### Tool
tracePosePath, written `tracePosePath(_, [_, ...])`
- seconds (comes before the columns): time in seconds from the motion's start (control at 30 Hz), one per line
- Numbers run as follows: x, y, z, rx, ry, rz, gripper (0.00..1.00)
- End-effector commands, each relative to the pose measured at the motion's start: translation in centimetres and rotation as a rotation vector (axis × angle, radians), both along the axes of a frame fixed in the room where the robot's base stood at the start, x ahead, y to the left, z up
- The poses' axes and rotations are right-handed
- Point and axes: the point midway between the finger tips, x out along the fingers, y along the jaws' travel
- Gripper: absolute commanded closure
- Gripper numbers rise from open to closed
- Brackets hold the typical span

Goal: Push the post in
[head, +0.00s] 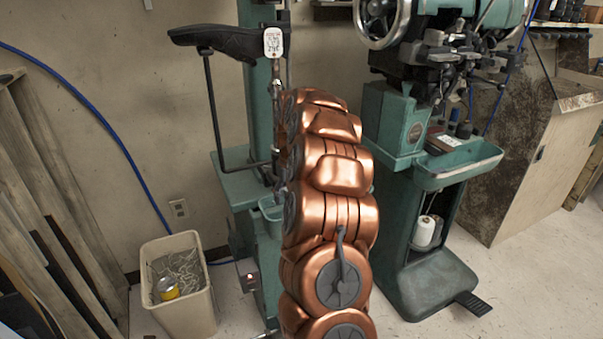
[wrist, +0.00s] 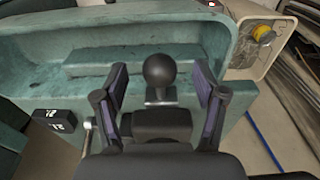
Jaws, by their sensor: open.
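A dark ball-topped post (wrist: 160,72) with a pale metal block at its base stands in the wrist view, in front of the green machine body (wrist: 50,60). My gripper (wrist: 160,84) is open, with one finger on each side of the ball and a visible gap to both. Whether the post touches the gripper's palm cannot be told. In the head view my copper arm hides my gripper and the ball.
A green stitcher (head: 393,125) with a handwheel stands to the right. A beige bin (head: 187,310) and wooden boards (head: 50,190) are at left. A black box with white marks (wrist: 55,122) and a metal rod (wrist: 88,135) are left of my gripper.

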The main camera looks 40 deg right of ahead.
Motion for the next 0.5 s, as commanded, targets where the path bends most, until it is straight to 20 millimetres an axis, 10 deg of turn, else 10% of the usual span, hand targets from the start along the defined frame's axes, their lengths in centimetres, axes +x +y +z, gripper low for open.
tracePosePath(0.5, [-0.8, 0.3, 3.0, 0.000, -0.001, 0.000, 0.29])
